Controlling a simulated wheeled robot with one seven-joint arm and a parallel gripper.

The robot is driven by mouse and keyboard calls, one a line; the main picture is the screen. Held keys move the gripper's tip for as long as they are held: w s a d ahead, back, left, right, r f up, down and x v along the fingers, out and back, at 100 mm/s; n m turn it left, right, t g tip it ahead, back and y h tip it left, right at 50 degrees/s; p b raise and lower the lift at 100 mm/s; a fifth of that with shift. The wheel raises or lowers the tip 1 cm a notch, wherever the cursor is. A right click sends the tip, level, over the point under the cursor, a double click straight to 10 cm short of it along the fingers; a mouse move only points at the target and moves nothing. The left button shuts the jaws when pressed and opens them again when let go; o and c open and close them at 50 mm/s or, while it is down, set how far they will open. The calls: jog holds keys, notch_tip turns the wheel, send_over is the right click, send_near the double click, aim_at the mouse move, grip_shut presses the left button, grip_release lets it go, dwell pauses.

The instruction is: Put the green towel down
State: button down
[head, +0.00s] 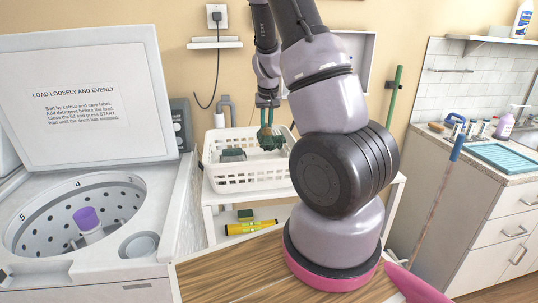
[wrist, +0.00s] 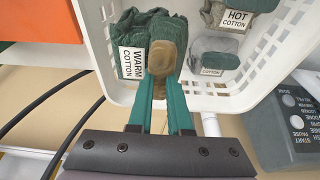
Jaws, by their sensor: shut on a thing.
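The green towel (wrist: 150,28) is a dark green bundle with a white WARM COTTON label. It is inside the outline of the white basket (wrist: 95,22) in the wrist view. My gripper (wrist: 166,68) is shut on it, with a brownish patch showing between the teal fingers. In the head view my gripper (head: 267,124) points down over the basket (head: 250,180), with the green towel (head: 271,141) below the fingers. I cannot tell whether the towel touches the basket floor.
A grey-green HOT COTTON bundle (wrist: 228,18) and a grey COTTON bundle (wrist: 213,57) lie in the basket to the right. The basket stands on a white table (head: 212,196). An open top-loading washer (head: 85,220) is at left, and a counter (head: 490,180) at right.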

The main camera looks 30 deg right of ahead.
aim_at(266, 142)
jog(key=shift+f, duration=3.6)
jog(key=shift+f, duration=0.15)
jog(key=shift+f, duration=0.45)
jog(key=c, duration=0.8)
grip_release()
jog(key=shift+c, duration=0.2)
jog(key=shift+a, duration=0.1)
